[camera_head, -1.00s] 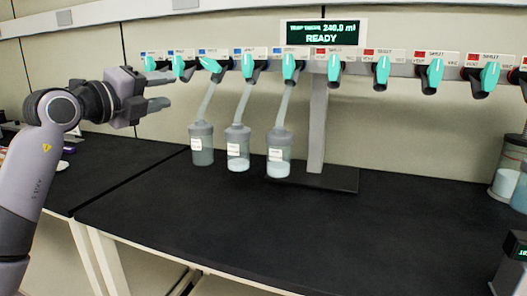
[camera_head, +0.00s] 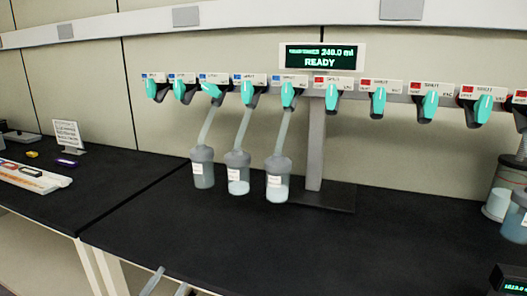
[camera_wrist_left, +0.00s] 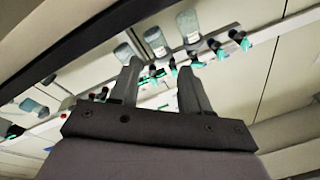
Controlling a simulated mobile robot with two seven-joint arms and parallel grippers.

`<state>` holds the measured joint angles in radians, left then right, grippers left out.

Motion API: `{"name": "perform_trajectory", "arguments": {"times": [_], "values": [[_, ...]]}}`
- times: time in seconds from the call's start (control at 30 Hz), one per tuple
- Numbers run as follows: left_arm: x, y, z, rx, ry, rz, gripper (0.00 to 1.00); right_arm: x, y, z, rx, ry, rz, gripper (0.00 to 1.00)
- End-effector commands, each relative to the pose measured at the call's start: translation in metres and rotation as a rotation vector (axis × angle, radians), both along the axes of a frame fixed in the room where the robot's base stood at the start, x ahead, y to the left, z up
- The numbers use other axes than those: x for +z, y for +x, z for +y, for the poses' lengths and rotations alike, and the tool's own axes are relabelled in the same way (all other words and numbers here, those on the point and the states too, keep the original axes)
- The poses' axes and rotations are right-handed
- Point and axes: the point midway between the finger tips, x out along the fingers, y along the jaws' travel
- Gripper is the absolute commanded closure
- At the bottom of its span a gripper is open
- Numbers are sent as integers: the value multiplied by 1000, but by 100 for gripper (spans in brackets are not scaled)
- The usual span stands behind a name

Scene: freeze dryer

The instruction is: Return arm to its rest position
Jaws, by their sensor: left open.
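My left gripper (camera_head: 170,280) shows only as two finger ends at the bottom edge of the head view, low in front of the bench. In the left wrist view its two fingers (camera_wrist_left: 160,64) stand apart with nothing between them. The rest of my left arm is out of the head view. The freeze dryer manifold (camera_head: 400,88) runs along the wall, with several teal-handled valves. Three flasks hang from it on tubes: left (camera_head: 203,170), middle (camera_head: 237,175) and right (camera_head: 277,182). My gripper is apart from all of them. My right gripper is not in view.
The black bench (camera_head: 270,240) is clear in front of the flasks. A display (camera_head: 320,56) reads 240.0 ml READY. A white tray (camera_head: 30,175) and a small sign (camera_head: 66,135) are on the left bench. Containers (camera_head: 505,190) and a small readout box (camera_head: 508,280) stand at the right.

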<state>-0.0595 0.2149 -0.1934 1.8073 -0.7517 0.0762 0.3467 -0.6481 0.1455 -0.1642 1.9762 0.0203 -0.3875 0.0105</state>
Motion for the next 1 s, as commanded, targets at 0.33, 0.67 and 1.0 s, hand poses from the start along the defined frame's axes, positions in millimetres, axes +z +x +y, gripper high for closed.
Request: {"name": "perform_trajectory", "arguments": {"times": [0.33, 0.67, 1.0], "values": [[-138, -131, 19, 189, -291, 627, 53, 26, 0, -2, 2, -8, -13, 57], [-183, -210, 11, 231, -398, 915, 53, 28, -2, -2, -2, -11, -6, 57], [-185, -210, 11, 230, -401, 920, 53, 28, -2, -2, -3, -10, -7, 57]]}}
